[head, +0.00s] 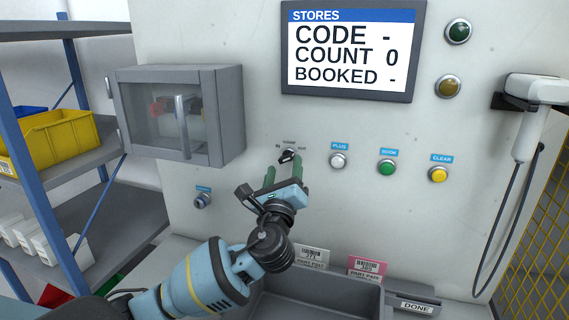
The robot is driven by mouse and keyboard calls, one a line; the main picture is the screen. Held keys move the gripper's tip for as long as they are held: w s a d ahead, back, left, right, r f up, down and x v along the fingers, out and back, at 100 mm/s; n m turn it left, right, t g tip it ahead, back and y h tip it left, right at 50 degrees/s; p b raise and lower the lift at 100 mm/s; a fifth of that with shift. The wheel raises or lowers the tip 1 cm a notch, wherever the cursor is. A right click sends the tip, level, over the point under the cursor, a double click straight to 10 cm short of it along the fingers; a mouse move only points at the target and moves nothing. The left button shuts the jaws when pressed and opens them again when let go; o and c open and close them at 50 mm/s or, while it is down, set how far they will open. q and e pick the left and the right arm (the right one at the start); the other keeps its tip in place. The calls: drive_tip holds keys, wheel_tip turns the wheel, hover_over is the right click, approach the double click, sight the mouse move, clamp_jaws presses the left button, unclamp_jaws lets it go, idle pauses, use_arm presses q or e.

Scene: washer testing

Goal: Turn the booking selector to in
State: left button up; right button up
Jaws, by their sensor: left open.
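The booking selector (288,155) is a small dark knob on the pale wall panel, under a small label too fine to read surely. Which way its pointer faces is not clear, as my gripper partly covers the area. My left gripper (283,170) reaches up from below, with its two green fingers apart. The fingertips are just below and around the selector, and I cannot tell whether they touch it. The screen (346,50) above reads STORES, CODE -, COUNT 0, BOOKED -. My right gripper is not in view.
To the right of the selector are the PLUS button (338,160), a green button (387,168) and the yellow CLEAR button (438,174). A glass-fronted cabinet (182,112) juts out at left. A scanner (530,110) hangs at right. A grey tray (330,300) lies below.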

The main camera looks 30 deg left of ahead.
sight(286, 158)
use_arm(q)
drive_tip(key=shift+x, duration=1.35)
drive_tip(key=shift+c, duration=0.2)
drive_tip(key=c, duration=0.9)
